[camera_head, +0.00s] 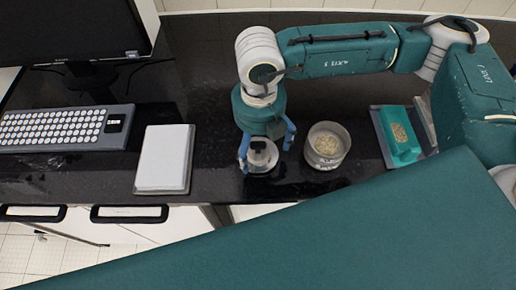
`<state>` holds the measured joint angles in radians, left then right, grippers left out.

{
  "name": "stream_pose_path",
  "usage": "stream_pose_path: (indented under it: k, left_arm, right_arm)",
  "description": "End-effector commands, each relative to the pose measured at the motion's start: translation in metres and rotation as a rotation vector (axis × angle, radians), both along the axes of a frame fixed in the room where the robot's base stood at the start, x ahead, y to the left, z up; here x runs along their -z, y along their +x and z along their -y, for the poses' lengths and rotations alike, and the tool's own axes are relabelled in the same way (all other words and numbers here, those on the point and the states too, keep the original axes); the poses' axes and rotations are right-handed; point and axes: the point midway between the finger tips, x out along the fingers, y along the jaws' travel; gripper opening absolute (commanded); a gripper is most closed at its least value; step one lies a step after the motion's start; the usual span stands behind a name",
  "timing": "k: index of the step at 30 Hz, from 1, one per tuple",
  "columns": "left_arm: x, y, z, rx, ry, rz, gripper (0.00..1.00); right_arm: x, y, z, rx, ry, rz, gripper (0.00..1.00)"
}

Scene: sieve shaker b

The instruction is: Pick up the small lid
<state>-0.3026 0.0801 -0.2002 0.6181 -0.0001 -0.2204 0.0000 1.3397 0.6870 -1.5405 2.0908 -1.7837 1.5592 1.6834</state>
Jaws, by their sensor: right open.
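The small lid (262,158) is a round, light grey disc on the black counter, with a dark part showing over its middle. My right gripper (266,154) points down over it from above. Its two blue fingers are spread apart, one at the lid's left edge and one at its right side. I cannot tell whether the fingers touch the lid. My left gripper is not in view.
A round container (326,146) with grainy contents stands just right of the gripper. A teal tray (402,148) with grains is further right. A white flat box (164,158), a keyboard (66,128) and a monitor (76,28) are on the left. A large teal surface fills the lower right.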

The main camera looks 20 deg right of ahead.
Motion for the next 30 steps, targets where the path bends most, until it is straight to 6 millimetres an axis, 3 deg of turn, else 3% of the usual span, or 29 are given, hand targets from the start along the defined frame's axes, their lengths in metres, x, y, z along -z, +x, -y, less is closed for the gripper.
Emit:
stream_pose_path:
  k: [1, 6, 14, 21, 30]
  left_arm:
    - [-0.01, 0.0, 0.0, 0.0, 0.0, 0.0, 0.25]
    - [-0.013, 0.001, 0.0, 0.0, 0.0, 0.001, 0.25]
    - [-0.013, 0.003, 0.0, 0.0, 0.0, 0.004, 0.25]
    - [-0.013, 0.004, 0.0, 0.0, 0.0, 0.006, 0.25]
    - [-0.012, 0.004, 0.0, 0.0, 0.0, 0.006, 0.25]
  right_arm:
    - [0.003, 0.002, -0.001, 0.001, -0.002, -0.004, 0.91]
    - [0.025, 0.002, -0.001, -0.001, -0.001, 0.0, 0.91]
    - [0.029, 0.003, -0.001, -0.002, 0.001, 0.0, 0.91]
    - [0.029, 0.002, -0.001, -0.002, 0.001, 0.0, 0.48]
    - [0.026, 0.003, -0.001, -0.001, 0.002, 0.002, 0.48]
